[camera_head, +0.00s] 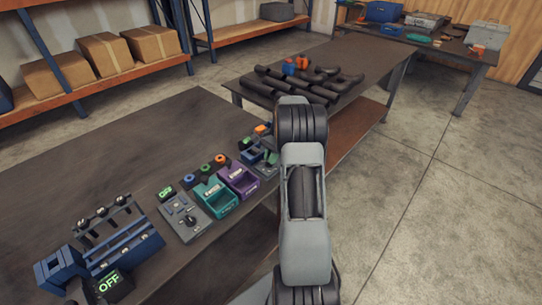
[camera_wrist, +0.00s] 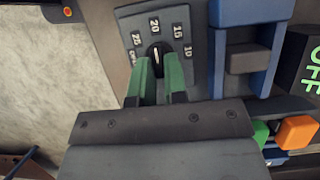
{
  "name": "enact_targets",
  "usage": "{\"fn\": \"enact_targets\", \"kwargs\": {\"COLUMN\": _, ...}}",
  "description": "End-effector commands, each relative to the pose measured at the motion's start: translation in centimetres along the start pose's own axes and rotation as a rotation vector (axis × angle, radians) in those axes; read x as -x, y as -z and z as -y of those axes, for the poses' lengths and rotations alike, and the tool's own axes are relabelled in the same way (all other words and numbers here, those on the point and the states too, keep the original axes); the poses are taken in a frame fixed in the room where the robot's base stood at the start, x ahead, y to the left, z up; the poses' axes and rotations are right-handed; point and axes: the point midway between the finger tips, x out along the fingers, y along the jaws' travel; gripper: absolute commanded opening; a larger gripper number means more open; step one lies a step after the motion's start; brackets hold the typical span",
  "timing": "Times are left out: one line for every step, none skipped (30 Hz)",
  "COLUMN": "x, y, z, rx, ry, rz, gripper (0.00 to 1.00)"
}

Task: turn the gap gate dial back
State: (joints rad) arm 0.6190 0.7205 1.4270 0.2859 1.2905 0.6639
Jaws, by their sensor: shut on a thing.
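The gap gate dial (camera_wrist: 156,51) is a small dark knob with a pale pointer line on a grey plate marked 10, 15, 20 and 25. It shows at the top middle of the wrist view, and the pointer stands close to the 20. My gripper (camera_wrist: 160,68) has green fingers, which are shut on the knob from both sides. The fingers hide the knob's lower part. A blue gate frame (camera_wrist: 220,72) with a grey block stands right of the dial plate. In the head view my arm hides the gripper and the dial.
A dark box with a green OFF display (camera_wrist: 312,72) and an orange block (camera_wrist: 297,132) are right of the gate. Black pipes (camera_head: 290,88) lie on the table beyond.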

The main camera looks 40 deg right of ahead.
Motion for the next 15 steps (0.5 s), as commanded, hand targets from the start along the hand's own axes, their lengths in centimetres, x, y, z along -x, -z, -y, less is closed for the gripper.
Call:
{"fn": "enact_targets", "kwargs": {"x": 0.00, "y": -0.08, "z": 0.02, "rx": 0.019, "ry": -0.011, "rz": 0.002, "gripper": 0.00}}
{"fn": "enact_targets", "kwargs": {"x": 0.00, "y": -0.08, "z": 0.03, "rx": 0.029, "ry": -0.015, "rz": 0.002, "gripper": 0.00}}
{"fn": "enact_targets", "kwargs": {"x": 0.00, "y": -0.08, "z": 0.05, "rx": 0.041, "ry": -0.020, "rz": 0.002, "gripper": 0.00}}
{"fn": "enact_targets", "kwargs": {"x": -0.01, "y": -0.08, "z": 0.06, "rx": 0.049, "ry": -0.023, "rz": 0.002, "gripper": 0.00}}
{"fn": "enact_targets", "kwargs": {"x": -0.02, "y": -0.07, "z": 0.06, "rx": 0.057, "ry": -0.026, "rz": 0.002, "gripper": 0.00}}
{"fn": "enact_targets", "kwargs": {"x": -0.03, "y": -0.07, "z": 0.07, "rx": 0.066, "ry": -0.029, "rz": 0.002, "gripper": 0.00}}
{"fn": "enact_targets", "kwargs": {"x": -0.03, "y": -0.06, "z": 0.07, "rx": 0.071, "ry": -0.031, "rz": 0.002, "gripper": 0.00}}
{"fn": "enact_targets", "kwargs": {"x": -0.04, "y": -0.06, "z": 0.07, "rx": 0.075, "ry": -0.033, "rz": 0.002, "gripper": 0.00}}
{"fn": "enact_targets", "kwargs": {"x": -0.05, "y": -0.05, "z": 0.08, "rx": 0.081, "ry": -0.036, "rz": 0.002, "gripper": 0.00}}
{"fn": "enact_targets", "kwargs": {"x": -0.06, "y": -0.04, "z": 0.07, "rx": 0.084, "ry": -0.037, "rz": 0.001, "gripper": 0.00}}
{"fn": "enact_targets", "kwargs": {"x": -0.06, "y": -0.03, "z": 0.08, "rx": 0.087, "ry": -0.038, "rz": 0.001, "gripper": 0.00}}
{"fn": "enact_targets", "kwargs": {"x": -0.07, "y": -0.03, "z": 0.07, "rx": 0.089, "ry": -0.039, "rz": 0.001, "gripper": 0.00}}
{"fn": "enact_targets", "kwargs": {"x": -0.08, "y": -0.02, "z": 0.07, "rx": 0.091, "ry": -0.040, "rz": 0.001, "gripper": 0.00}}
{"fn": "enact_targets", "kwargs": {"x": -0.08, "y": -0.02, "z": 0.07, "rx": 0.092, "ry": -0.040, "rz": 0.001, "gripper": 0.00}}
{"fn": "enact_targets", "kwargs": {"x": -0.09, "y": -0.02, "z": 0.07, "rx": 0.093, "ry": -0.041, "rz": 0.001, "gripper": 0.00}}
